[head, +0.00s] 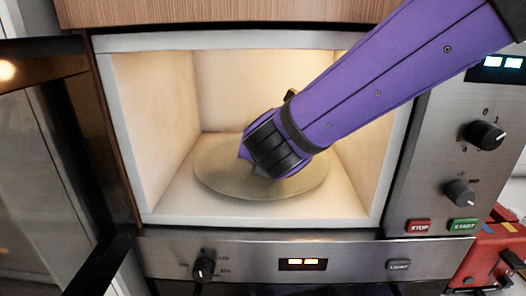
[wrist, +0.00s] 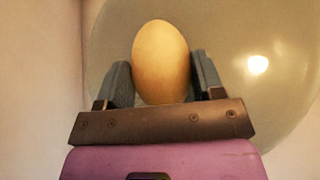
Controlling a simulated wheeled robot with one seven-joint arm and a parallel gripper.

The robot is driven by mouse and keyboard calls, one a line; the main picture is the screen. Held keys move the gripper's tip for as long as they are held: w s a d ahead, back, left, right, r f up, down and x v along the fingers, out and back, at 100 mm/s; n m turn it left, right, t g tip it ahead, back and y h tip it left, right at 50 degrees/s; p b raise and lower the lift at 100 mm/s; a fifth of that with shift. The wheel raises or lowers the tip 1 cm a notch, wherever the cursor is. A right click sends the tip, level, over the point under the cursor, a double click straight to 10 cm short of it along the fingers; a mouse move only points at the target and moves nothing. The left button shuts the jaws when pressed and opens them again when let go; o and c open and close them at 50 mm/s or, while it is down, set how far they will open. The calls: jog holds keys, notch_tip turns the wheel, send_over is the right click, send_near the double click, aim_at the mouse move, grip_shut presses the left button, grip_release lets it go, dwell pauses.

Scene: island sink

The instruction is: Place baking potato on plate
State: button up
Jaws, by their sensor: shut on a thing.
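In the wrist view, the baking potato (wrist: 160,62) is a smooth, tan oval between the two fingers of my gripper (wrist: 162,82). The gripper is shut on it. A round plate-like disc (wrist: 258,100) lies behind the potato in that view. In the head view, the disc (head: 220,180) lies on the floor of a lit microwave, and my arm reaches in from the upper right. My gripper (head: 246,154) is over the disc's middle. The potato is hidden there by the gripper and arm. I cannot tell whether it touches the disc.
The microwave cavity (head: 175,205) is open, with side walls close around the disc. Its open door (head: 40,130) stands at the left. A control panel (head: 450,160) with knobs and buttons is at the right. A red object (head: 490,258) is at the lower right.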

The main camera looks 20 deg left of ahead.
jog(key=shift+f, duration=0.1)
jog(key=o, duration=1.1)
jog(key=shift+o, duration=0.2)
jog(key=shift+s+r, duration=0.15)
jog(key=shift+r, duration=0.05)
jog(key=v, duration=1.1)
jog(key=shift+s+d, duration=0.15)
jog(key=shift+s, duration=0.15)
jog(key=shift+r, duration=0.15)
